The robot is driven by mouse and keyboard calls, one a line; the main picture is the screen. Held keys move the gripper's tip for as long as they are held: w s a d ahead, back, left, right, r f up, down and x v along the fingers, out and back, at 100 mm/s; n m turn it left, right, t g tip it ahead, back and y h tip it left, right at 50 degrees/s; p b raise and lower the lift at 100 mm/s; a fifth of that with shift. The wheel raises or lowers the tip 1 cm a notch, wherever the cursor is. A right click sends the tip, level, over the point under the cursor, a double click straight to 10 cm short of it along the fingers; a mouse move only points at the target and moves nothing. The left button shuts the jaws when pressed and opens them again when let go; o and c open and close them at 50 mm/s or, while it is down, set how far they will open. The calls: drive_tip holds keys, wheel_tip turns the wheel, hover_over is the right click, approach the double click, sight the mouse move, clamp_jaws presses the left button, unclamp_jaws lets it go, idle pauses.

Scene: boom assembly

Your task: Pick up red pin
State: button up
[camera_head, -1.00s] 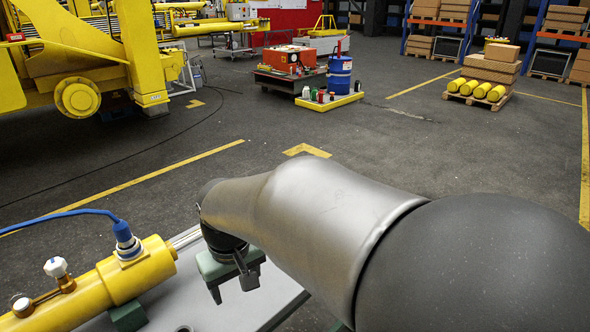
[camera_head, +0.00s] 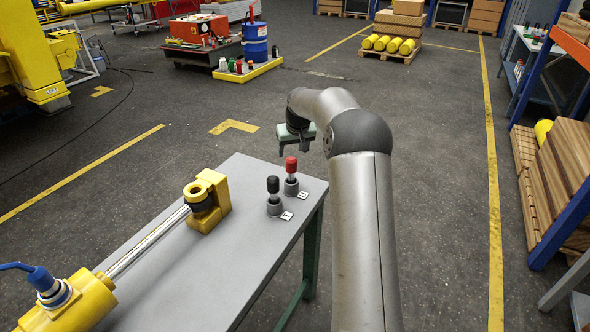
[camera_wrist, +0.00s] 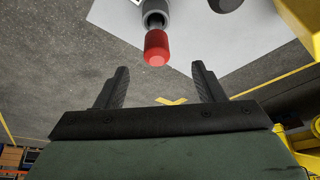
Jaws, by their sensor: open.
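The red pin (camera_head: 291,168) stands upright in a dark grey holder (camera_head: 291,187) near the table's right edge in the head view. In the wrist view the red pin (camera_wrist: 156,47) shows with its red tip facing the camera, beyond the fingertips and roughly centred between them. My gripper (camera_head: 294,149) is open and empty, just above and beyond the pin in the head view. Its two dark fingers (camera_wrist: 158,77) are spread apart in the wrist view and do not touch the pin.
A black pin (camera_head: 272,185) stands in its own holder beside the red one. A yellow cylinder with a chrome rod (camera_head: 150,241) lies on the grey table (camera_head: 222,272). Open floor surrounds the table's far side. Shelving with boards (camera_head: 563,170) stands at the right.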

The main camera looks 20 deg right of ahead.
sight(291, 166)
drive_tip(key=p+x, duration=0.1)
drive_tip(key=x, duration=0.5)
drive_tip(key=shift+w, duration=0.1)
drive_tip(key=shift+d+p+x, duration=0.15)
drive_tip(key=shift+p+x, duration=0.45)
drive_tip(key=shift+x, duration=0.85)
drive_tip(key=shift+d+p+x, duration=0.2)
drive_tip(key=shift+p+x, duration=0.35)
drive_tip(key=shift+x, duration=0.9)
drive_tip(key=c, duration=1.3)
drive_tip(key=shift+r, duration=0.1)
